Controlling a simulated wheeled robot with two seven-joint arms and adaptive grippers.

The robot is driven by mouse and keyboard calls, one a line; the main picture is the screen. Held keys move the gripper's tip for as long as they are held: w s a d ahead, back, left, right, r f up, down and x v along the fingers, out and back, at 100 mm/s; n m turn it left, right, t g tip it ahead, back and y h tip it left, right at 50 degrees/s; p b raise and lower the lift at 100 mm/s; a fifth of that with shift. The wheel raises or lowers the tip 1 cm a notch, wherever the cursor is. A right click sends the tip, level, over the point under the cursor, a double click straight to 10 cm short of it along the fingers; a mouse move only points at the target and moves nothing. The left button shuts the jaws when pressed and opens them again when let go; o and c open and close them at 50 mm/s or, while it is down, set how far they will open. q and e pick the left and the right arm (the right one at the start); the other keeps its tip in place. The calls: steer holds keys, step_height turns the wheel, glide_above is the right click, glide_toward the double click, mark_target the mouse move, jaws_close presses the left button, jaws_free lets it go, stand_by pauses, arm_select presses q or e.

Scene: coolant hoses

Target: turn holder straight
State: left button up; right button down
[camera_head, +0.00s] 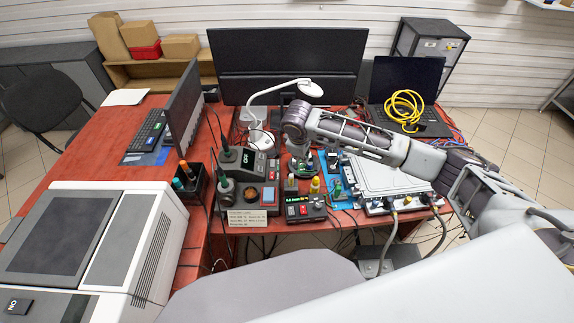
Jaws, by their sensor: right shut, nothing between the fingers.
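My right gripper (300,157) is at the end of my right arm, which comes in from the right and bends down over the middle of the red table. Its fingers point down, are small in view and look shut and empty. Below them is a cluster of small devices, and I cannot tell whether the fingers touch anything. A dark holder (191,186) with orange and green handled tools stands at the left of the cluster. Which item is the task's holder is not clear. The area right under the gripper is partly hidden. My left gripper is not in view.
A soldering station (247,163) stands left of my right gripper, with a white lamp (262,135) behind it. A grey-white flat box (385,178) with cables lies to the right. A laptop (407,90) carries a coiled yellow cable (404,108). Monitors stand behind.

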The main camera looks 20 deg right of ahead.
steer(key=shift+w+a+r+m+t+y, duration=0.2)
steer(key=shift+a+m, duration=0.4)
steer(key=shift+m, duration=1.15)
steer(key=shift+w+a+f+m+t+y, duration=0.1)
steer(key=shift+w+a+m+y, duration=0.4)
steer(key=shift+m, duration=1.2)
steer(key=shift+w+a+r+m+t+y, duration=0.1)
steer(key=shift+a+m, duration=0.65)
steer(key=shift+m, duration=1)
steer(key=shift+f, duration=0.1)
steer(key=shift+x, duration=4.9)
steer(key=shift+s, duration=0.1)
